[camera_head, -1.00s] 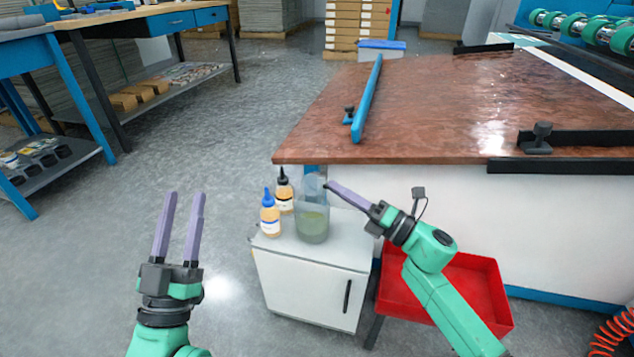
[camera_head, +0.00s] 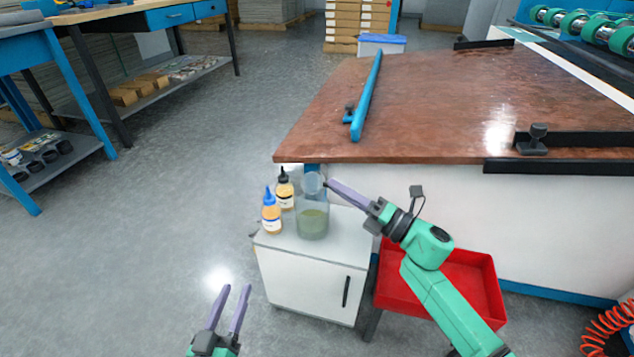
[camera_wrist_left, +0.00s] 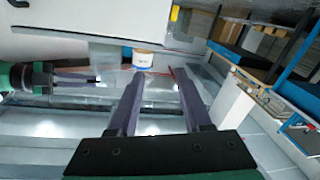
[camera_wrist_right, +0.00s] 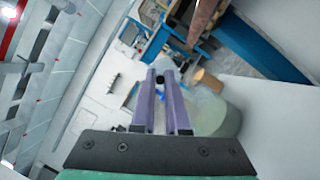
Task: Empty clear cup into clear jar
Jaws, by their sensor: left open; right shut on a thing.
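The clear jar (camera_head: 313,222) stands upright on the white cabinet, with murky greenish contents in its lower part. The clear cup (camera_head: 312,184) is at the jar's mouth, held from the right by my right gripper (camera_head: 329,182), which is shut on it. The cup's tilt and contents are too faint to tell. In the right wrist view the shut fingers (camera_wrist_right: 164,74) are beside the pale round jar (camera_wrist_right: 212,113). My left gripper (camera_head: 237,289) is open and empty, low in front of the cabinet and left of its door; its open fingers also show in the left wrist view (camera_wrist_left: 160,75).
A blue-capped bottle (camera_head: 271,213) and a black-capped bottle (camera_head: 285,190) stand close to the left of the jar on the cabinet (camera_head: 345,243). A red tray (camera_head: 400,300) is to the right. The brown tabletop (camera_head: 440,100) overhangs behind. Floor at left is clear.

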